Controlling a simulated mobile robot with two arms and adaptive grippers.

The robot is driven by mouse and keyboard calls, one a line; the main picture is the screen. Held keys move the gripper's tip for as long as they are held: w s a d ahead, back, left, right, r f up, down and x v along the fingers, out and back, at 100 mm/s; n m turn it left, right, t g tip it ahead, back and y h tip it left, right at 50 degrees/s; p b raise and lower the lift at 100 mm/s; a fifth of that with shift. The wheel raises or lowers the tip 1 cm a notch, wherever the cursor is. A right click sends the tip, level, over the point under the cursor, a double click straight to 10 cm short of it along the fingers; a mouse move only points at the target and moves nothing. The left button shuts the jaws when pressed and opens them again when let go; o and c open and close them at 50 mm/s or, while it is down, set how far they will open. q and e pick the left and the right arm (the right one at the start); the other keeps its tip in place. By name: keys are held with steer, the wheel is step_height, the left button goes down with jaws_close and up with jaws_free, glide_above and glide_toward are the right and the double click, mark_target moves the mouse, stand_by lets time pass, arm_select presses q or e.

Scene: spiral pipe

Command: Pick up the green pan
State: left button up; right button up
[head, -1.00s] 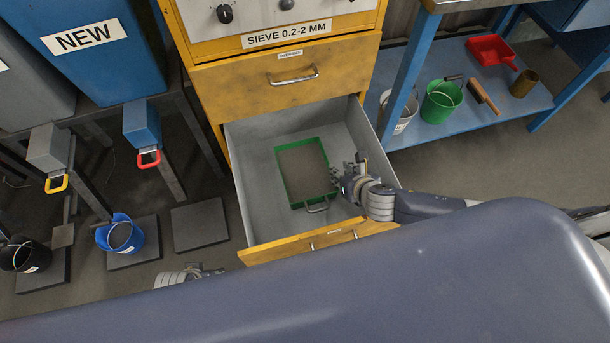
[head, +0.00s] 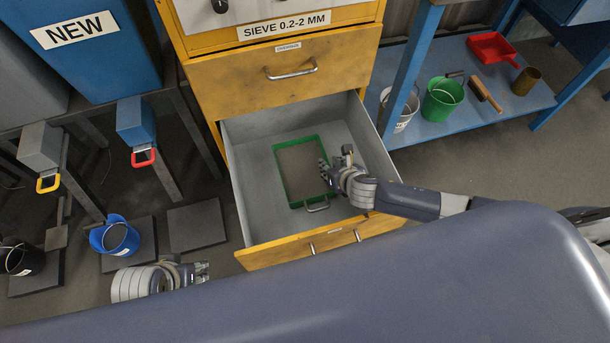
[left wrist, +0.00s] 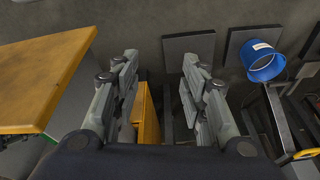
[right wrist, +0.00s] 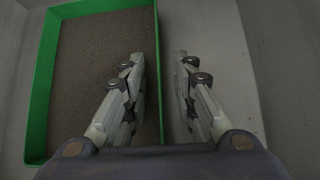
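The green pan (head: 288,187) lies in the open drawer, a shallow rectangular tray with green walls, a brown-grey granular fill and a metal handle (head: 318,209) on its near side. My right gripper (head: 334,170) is over the pan's right edge, open and empty. In the right wrist view, the pan's right green wall (right wrist: 158,60) runs up between the spread fingers (right wrist: 160,75); I cannot tell how low they reach beside it. My left gripper (head: 205,271) is outside the drawer, to its left. The left wrist view shows its fingers (left wrist: 160,75) apart and empty.
The grey-walled yellow drawer (head: 252,165) is pulled out below a yellow cabinet (head: 225,92). A blue bucket (head: 116,237) stands on a floor plate at left. A blue shelf (head: 465,118) with a green bucket (head: 442,99) and red dustpan (head: 490,48) stands at right.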

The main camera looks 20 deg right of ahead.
arm_select(q)
steer(key=shift+b+v, duration=0.35)
steer(key=shift+v, duration=1.5)
arm_select(e)
steer(key=shift+x, duration=1.15)
arm_select(q)
steer(key=shift+w, duration=0.1)
arm_select(e)
jaws_close()
steer(key=shift+w+r, duration=0.15)
steer(key=shift+r, duration=0.05)
